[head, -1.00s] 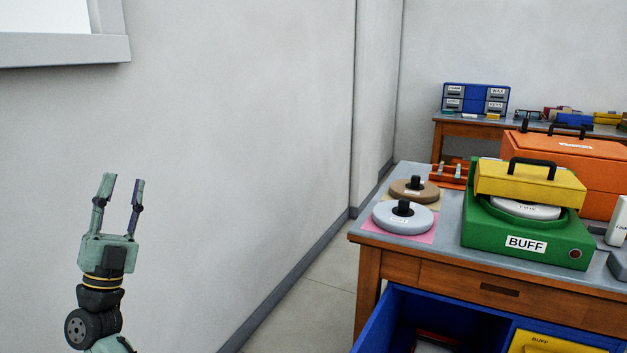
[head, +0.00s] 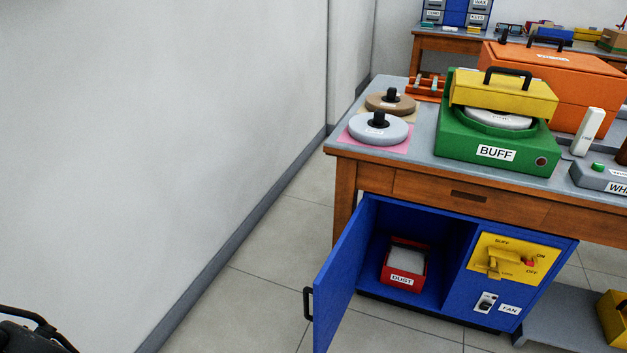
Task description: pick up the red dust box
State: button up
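The red dust box (head: 404,281) sits on the floor of the left compartment of a blue cabinet (head: 440,307) under the workbench. It is open-topped, holds something grey, and has a white DUST label on its front. The blue cabinet door (head: 342,285) stands open to the left, with a black handle on its outer side. My gripper is out of the head view now. Only a dark part shows at the bottom left corner, far from the box.
The workbench (head: 360,163) carries a green BUFF machine (head: 497,152), two discs on the left and an orange case (head: 562,95). A yellow switch panel (head: 512,262) is right of the compartment. A yellow container (head: 614,318) stands at lower right. The floor left of the door is clear.

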aim_at(405, 265)
jog(key=j+z, duration=0.1)
jog(key=z, duration=0.3)
jog(key=j+z, duration=0.15)
jog(key=z, duration=0.2)
jog(key=j+z, duration=0.3)
jog(key=j, duration=0.3)
jog(key=j+z, duration=0.3)
jog(key=j, duration=0.75)
jog(key=k+j, duration=0.1)
jog(key=j, duration=0.35)
